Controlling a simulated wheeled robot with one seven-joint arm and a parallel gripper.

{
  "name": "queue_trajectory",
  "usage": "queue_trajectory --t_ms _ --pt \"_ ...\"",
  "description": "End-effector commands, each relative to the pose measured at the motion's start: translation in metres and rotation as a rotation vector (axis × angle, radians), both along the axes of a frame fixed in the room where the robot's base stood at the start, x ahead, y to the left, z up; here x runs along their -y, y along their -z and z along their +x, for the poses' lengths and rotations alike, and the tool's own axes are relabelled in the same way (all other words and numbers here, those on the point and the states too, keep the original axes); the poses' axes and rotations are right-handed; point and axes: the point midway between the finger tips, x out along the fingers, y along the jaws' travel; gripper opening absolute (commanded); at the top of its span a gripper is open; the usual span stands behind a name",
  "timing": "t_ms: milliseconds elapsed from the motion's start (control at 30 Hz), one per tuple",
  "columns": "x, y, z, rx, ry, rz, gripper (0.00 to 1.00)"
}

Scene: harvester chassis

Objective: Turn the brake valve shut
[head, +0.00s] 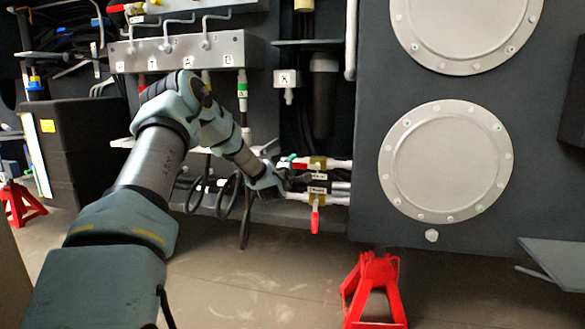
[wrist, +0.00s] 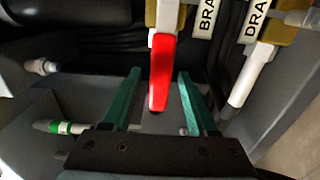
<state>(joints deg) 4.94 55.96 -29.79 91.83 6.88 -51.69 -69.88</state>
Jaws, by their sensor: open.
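The brake valve's red handle (wrist: 161,75) lies between my gripper's two green fingers in the wrist view, with a gap on each side. My gripper (wrist: 159,76) is open. The handle runs in line with the white pipe (wrist: 166,15) behind it. A label beside the valve (wrist: 206,18) shows "BRA"; the rest is cut off. In the head view, my gripper (head: 284,172) is at the left end of the upper valve (head: 318,162), and a little red of its handle shows there. My gripper partly hides this handle.
The lower valve's red handle (head: 315,219) hangs straight down, just below the upper valve. Its label (wrist: 257,20) shows "DRA" in the wrist view. Black coiled hoses (head: 228,195) hang left of my gripper. A red jack stand (head: 374,285) stands below right.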

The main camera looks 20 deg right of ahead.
Motion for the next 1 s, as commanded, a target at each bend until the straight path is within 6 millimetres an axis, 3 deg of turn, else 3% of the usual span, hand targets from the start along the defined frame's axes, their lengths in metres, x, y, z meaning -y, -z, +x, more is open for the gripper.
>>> queue_trajectory --t_ms 167,700,1000 --pt "0.0 0.0 -0.0001 0.0 0.0 0.0 0.59" --pt "-0.0001 0.0 -0.0003 0.0 0.0 0.0 0.0" --pt "-0.0001 0.0002 -0.0004 0.0 0.0 0.0 0.0"
